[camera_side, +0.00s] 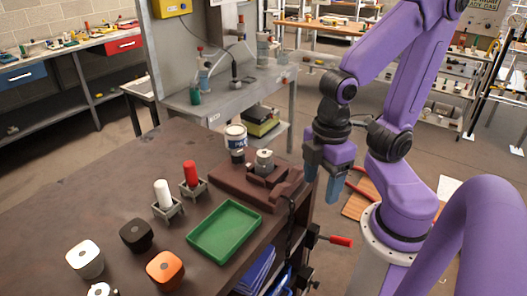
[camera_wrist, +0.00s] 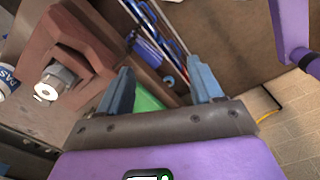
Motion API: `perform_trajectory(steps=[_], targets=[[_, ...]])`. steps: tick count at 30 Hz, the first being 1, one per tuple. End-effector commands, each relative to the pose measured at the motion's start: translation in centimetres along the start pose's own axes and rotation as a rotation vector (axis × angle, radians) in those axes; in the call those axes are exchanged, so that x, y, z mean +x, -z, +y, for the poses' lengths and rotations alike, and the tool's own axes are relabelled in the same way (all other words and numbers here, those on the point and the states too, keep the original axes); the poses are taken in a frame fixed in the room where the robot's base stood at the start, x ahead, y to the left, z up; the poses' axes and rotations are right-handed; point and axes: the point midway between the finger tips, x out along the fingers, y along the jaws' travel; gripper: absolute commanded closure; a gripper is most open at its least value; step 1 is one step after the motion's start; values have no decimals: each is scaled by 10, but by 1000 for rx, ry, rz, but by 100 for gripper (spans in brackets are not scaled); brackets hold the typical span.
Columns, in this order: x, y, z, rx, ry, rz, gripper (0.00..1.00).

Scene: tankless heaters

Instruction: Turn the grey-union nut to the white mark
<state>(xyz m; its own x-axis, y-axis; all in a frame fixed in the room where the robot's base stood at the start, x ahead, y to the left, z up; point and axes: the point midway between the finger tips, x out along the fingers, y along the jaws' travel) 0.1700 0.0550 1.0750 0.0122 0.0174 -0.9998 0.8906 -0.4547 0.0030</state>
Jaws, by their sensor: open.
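A grey metal union with a hex nut (camera_side: 265,158) stands up from the brown vise (camera_side: 285,192) on the bench's right end. In the wrist view the nut (camera_wrist: 60,77) shows at the left, with a pale round end facing the camera. A white mark cannot be made out clearly. My gripper (camera_side: 323,190) hangs to the right of the vise, beyond the bench edge in the side view. In the wrist view its two blue-grey fingers (camera_wrist: 160,78) are spread apart with nothing between them, to the right of the nut and not touching it.
A white-and-blue labelled can (camera_side: 236,137) stands just behind the vise. A green tray (camera_side: 225,231) lies in front. Red (camera_side: 190,173) and white (camera_side: 163,193) cylinders stand in holders. White, black and orange (camera_side: 165,269) blocks are at the front left. A red-handled clamp (camera_side: 340,241) juts below the edge.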

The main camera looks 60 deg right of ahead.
Motion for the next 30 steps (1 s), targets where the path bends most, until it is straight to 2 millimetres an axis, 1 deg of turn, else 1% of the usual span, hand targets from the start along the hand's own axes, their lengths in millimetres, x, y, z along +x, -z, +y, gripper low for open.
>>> perform_trajectory(steps=[2, 5, 9, 15, 21, 24, 27, 30], targets=[[-6, 11, 9, 0, -8, -16, 34], [-19, 29, 28, -2, -23, -53, 34], [-40, 54, 61, -6, -40, -121, 34], [-68, 81, 112, 2, -45, -224, 34], [-95, 95, 162, 22, -28, -325, 34], [-105, 97, 181, 34, -12, -365, 34], [-113, 97, 194, 43, 1, -394, 34], [-117, 97, 201, 49, 10, -409, 34]])
